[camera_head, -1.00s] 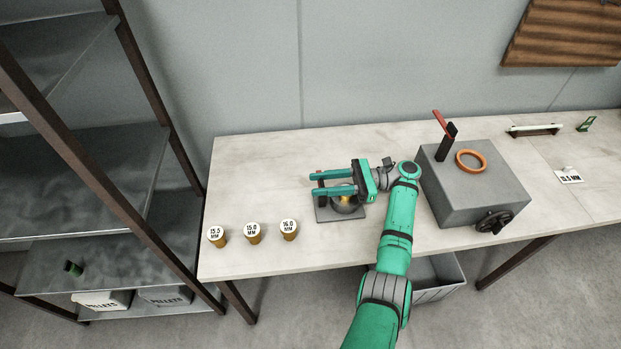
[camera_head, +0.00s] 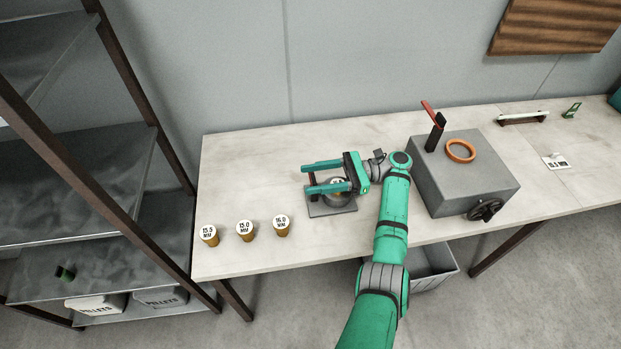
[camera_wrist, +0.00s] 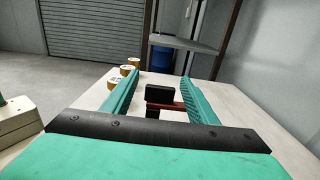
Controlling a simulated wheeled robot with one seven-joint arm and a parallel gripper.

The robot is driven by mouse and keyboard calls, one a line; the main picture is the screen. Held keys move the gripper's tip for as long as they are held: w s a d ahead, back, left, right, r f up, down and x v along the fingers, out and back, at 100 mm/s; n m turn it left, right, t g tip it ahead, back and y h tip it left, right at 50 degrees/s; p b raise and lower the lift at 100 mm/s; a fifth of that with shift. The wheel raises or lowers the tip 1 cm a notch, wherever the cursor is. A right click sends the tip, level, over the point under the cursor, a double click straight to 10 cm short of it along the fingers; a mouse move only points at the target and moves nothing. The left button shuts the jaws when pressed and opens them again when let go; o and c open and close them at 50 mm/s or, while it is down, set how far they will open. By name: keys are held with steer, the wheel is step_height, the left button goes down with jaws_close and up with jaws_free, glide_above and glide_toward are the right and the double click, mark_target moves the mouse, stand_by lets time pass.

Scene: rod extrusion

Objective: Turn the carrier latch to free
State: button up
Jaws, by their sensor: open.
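My gripper (camera_head: 306,179) is open above the carrier, its two green fingers pointing left. The carrier is a round holder on a dark grey plate (camera_head: 330,209), partly hidden under the fingers and palm. In the wrist view, a black block (camera_wrist: 157,92) with a dark red bar (camera_wrist: 166,105) stands between the open fingers, which also show there (camera_wrist: 157,76); this looks like the carrier latch. Gaps show on both sides, and I see no contact. In the head view the latch is mostly covered by the fingers, so its turn angle cannot be told.
Three labelled brass pieces (camera_head: 246,231) stand on the table (camera_head: 250,165) to the left. A grey box (camera_head: 461,180) with a red lever (camera_head: 431,111), an orange ring (camera_head: 460,150) and a black handwheel (camera_head: 484,209) stands to the right. A grey bin is below the table's front edge.

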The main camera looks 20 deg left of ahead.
steer(key=shift+r, duration=0.55)
steer(key=s+d+r, duration=0.3)
steer(key=s+r, duration=0.8)
steer(key=s, duration=0.2)
steer(key=shift+s+d+r, duration=0.25)
steer(key=shift+d+r, duration=0.15)
